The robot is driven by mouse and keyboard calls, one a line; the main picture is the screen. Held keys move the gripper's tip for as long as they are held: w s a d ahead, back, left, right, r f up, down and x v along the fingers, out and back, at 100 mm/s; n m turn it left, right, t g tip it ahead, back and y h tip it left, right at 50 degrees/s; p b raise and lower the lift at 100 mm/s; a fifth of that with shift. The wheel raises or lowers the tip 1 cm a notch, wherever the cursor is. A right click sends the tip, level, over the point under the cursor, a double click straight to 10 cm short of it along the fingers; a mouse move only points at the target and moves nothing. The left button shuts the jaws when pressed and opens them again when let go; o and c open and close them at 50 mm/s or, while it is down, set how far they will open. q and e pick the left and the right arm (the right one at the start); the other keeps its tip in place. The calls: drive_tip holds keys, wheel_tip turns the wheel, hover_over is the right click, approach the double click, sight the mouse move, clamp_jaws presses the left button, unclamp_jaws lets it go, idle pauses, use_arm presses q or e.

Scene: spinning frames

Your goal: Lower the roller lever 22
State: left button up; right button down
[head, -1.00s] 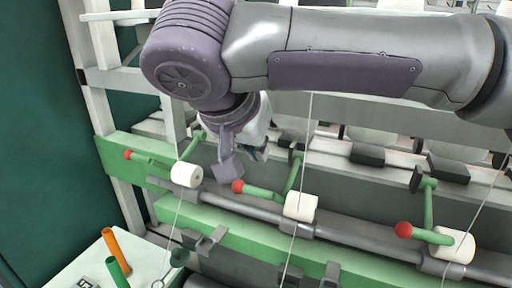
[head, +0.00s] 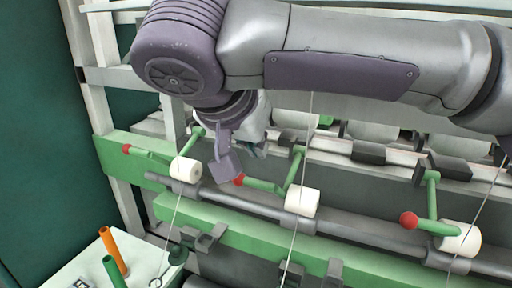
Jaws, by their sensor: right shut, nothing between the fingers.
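Three green roller levers with red knobs and white rollers stand along the spinning frame: a left lever (head: 150,155), a middle lever (head: 262,185) and a right lever (head: 432,225). No number shows, so I cannot tell which is 22. All three white rollers sit at the grey bar. My right gripper (head: 228,168) is shut and empty, between the left and middle levers. Its grey finger is right beside the middle lever's red knob (head: 239,180) and partly covers it; I cannot tell whether they touch. My left gripper is out of view.
A long grey bar (head: 345,225) runs under the rollers, with a green rail (head: 230,230) in front. Thin threads cross the view. A pale tray (head: 75,265) with an orange tube (head: 113,250) and a green tube (head: 115,270) is at lower left.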

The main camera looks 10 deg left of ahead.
drive_tip(key=shift+r, duration=0.1)
drive_tip(key=v, duration=1.2)
drive_tip(key=shift+w, duration=0.1)
